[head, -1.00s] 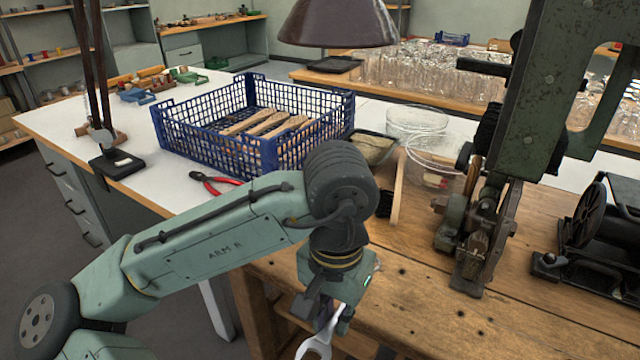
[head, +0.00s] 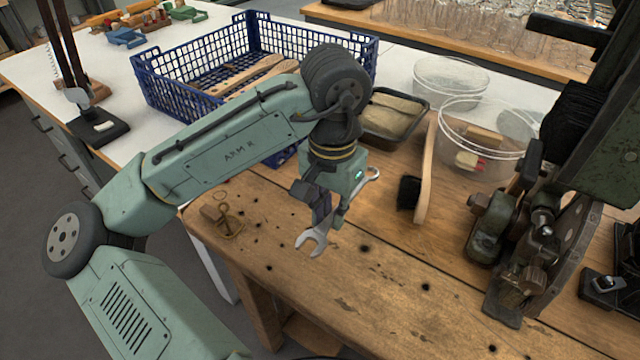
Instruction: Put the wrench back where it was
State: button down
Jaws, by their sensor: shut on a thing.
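The wrench (head: 313,238) is a silver-grey spanner with an open jaw at its lower left end and another end showing at the upper right. My gripper (head: 329,212) is shut on the wrench around its middle, and the fingers hide part of the handle. In the head view it is over the left part of the wooden workbench (head: 390,300). I cannot tell whether the wrench touches the wood or is a little above it.
A brush (head: 420,180), a dark tray (head: 395,118) and clear tubs (head: 480,140) stand behind. A blue crate (head: 170,90) is on the white table. A green machine (head: 520,240) stands right. The front bench is clear.

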jog(key=w, duration=0.3)
jog(key=w+a+p, duration=0.1)
jog(key=w, duration=0.1)
jog(key=w+a, duration=0.1)
jog(key=w, duration=0.2)
jog(key=shift+w+a+f+p, duration=0.1)
jog(key=shift+w+f+p, duration=0.2)
jog(key=shift+w+f, duration=0.2)
jog(key=shift+f+p, duration=0.4)
jog(key=shift+f, duration=1.3)
jog(key=shift+f, duration=0.15)
jog(key=c, duration=1.5)
grip_release()
jog(key=shift+c, duration=0.2)
notch_tip(320, 180, up, 12)
jog(key=b, duration=0.1)
jog(key=shift+r, duration=0.2)
